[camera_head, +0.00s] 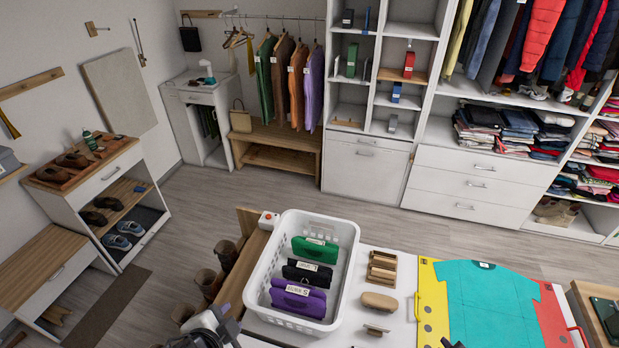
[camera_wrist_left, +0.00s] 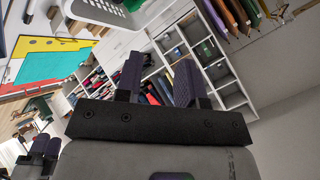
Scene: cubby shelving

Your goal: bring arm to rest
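My left gripper (camera_head: 212,326) is at the bottom edge of the head view, left of the white basket and partly cut off. In the left wrist view my left gripper (camera_wrist_left: 160,72) has its two dark fingers apart with nothing between them. Part of my right gripper (camera_wrist_left: 42,150) shows at the lower left of the left wrist view, with dark fingertips close together; its opening is unclear. Only a small dark tip, possibly its own, shows at the bottom of the head view.
A white basket (camera_head: 345,240) holds green (camera_head: 315,249), black (camera_head: 307,274) and purple (camera_head: 298,298) folded items. Right of it, a wooden brush (camera_head: 379,302) and a folding board (camera_head: 432,305) lie on the white table. Boots (camera_head: 204,284) stand left. The floor beyond is clear.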

